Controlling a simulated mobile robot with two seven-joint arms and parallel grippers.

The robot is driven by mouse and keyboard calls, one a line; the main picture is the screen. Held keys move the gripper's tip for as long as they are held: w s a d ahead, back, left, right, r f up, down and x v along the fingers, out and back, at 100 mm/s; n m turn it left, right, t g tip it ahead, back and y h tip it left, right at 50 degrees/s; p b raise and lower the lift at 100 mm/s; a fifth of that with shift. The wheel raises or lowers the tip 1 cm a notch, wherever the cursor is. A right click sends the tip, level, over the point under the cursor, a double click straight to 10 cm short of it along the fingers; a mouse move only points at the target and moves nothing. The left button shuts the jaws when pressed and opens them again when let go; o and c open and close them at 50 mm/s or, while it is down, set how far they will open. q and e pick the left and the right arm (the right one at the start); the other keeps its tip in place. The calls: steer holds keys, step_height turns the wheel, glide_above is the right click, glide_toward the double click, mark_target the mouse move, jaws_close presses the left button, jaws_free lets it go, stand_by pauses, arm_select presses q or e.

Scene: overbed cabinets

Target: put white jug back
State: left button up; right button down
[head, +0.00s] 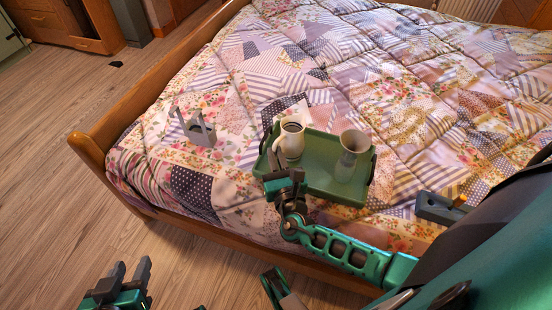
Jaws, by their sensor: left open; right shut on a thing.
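The white jug (292,138), with a dark opening, stands upright at the left part of a green tray (319,183) on the bed. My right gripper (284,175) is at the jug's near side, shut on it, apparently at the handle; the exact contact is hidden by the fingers. I cannot tell whether the jug touches the tray. My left gripper (130,272) is open and empty, low at the bottom left over the floor, away from the bed.
A cream flared vase (353,152) stands on the tray right of the jug. A grey pronged holder (197,130) lies on the quilt to the left, and a grey block (438,208) to the right. The wooden bed rail (200,231) runs along the near edge. Much of the quilt is clear.

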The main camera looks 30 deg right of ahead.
steer(key=shift+r, duration=0.15)
steer(key=shift+f, duration=0.2)
steer(key=c, duration=1.2)
jaws_free()
steer(key=shift+r, duration=0.15)
